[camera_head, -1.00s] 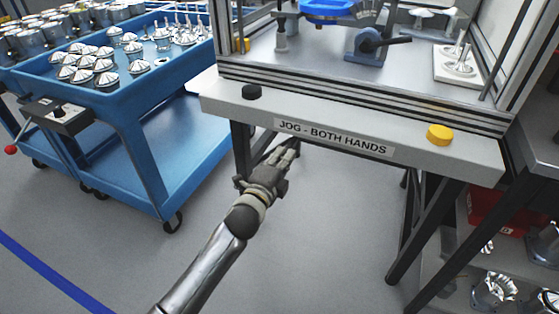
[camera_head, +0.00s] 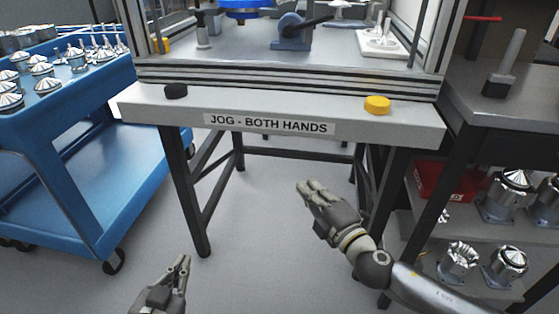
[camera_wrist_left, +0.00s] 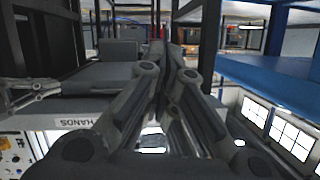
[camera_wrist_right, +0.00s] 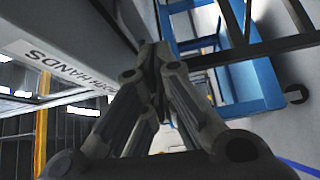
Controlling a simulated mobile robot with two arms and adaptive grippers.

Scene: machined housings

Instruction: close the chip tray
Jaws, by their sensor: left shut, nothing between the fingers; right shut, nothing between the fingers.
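I cannot make out a chip tray in any view. The machine (camera_head: 290,84) stands ahead, with a grey front ledge (camera_head: 150,104) labelled "JOG - BOTH HANDS", a black button (camera_head: 176,91) at left and a yellow button (camera_head: 377,104) at right. My left gripper (camera_head: 183,262) is shut and empty, low in front of the machine's left leg; its closed fingers show in the left wrist view (camera_wrist_left: 172,48). My right gripper (camera_head: 309,188) is shut and empty, below and in front of the ledge, apart from it; its closed fingers show in the right wrist view (camera_wrist_right: 155,52).
A blue cart (camera_head: 70,150) with shiny metal parts stands at left. At right, a dark bench (camera_head: 475,120) stands above a shelf holding a red bin (camera_head: 440,182) and several metal housings (camera_head: 508,258). Floor between the machine's legs is open.

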